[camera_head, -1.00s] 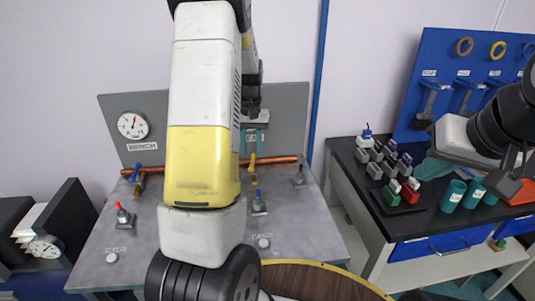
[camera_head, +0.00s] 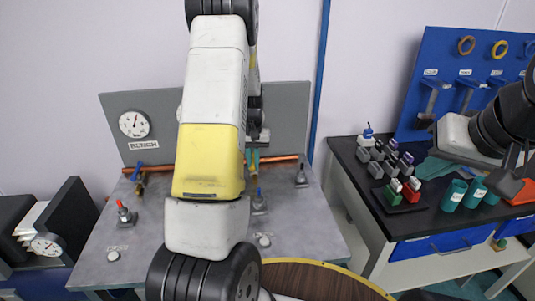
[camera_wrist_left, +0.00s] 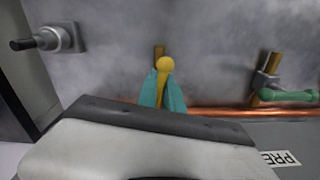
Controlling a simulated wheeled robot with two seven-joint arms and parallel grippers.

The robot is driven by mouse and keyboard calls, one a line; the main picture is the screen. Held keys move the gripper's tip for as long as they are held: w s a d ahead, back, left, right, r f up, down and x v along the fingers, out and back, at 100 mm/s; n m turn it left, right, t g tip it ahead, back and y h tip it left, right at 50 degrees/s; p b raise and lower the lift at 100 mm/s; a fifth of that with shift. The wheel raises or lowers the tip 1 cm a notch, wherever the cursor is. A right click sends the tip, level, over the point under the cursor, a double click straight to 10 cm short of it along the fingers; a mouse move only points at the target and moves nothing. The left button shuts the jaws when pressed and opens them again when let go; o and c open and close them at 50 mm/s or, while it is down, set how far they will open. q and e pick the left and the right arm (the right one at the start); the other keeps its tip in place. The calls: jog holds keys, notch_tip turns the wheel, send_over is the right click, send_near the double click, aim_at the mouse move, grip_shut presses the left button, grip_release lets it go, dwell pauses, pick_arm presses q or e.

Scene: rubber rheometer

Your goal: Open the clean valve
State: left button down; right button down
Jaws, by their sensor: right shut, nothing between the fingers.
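A valve with a yellow handle (camera_head: 256,160) stands at the back of the grey bench, by the copper pipe. The handle also shows in the left wrist view (camera_wrist_left: 165,64). My left gripper (camera_wrist_left: 163,88) has its teal fingers one on each side of this handle. They are very close to it, but I cannot tell whether they touch it. In the head view my left arm hides much of this area. My right gripper (camera_head: 437,166) is shut and empty over the dark side table at the right.
A copper pipe (camera_head: 285,158) runs along the back of the bench (camera_head: 150,235). Another valve with a blue-green handle (camera_wrist_left: 288,95) is beside it. A red-topped toggle (camera_head: 123,210) stands at the left. The dark side table holds small blocks and teal cups (camera_head: 452,195).

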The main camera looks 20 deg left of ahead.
pick_arm(q)
jog(key=shift+d+n, duration=0.15)
jog(key=shift+n, duration=1.15)
jog(key=c, duration=1.5)
grip_release()
jog(key=shift+r, duration=0.1)
notch_tip(320, 180, up, 7)
jog(key=shift+w, duration=0.1)
jog(key=shift+r, duration=0.3)
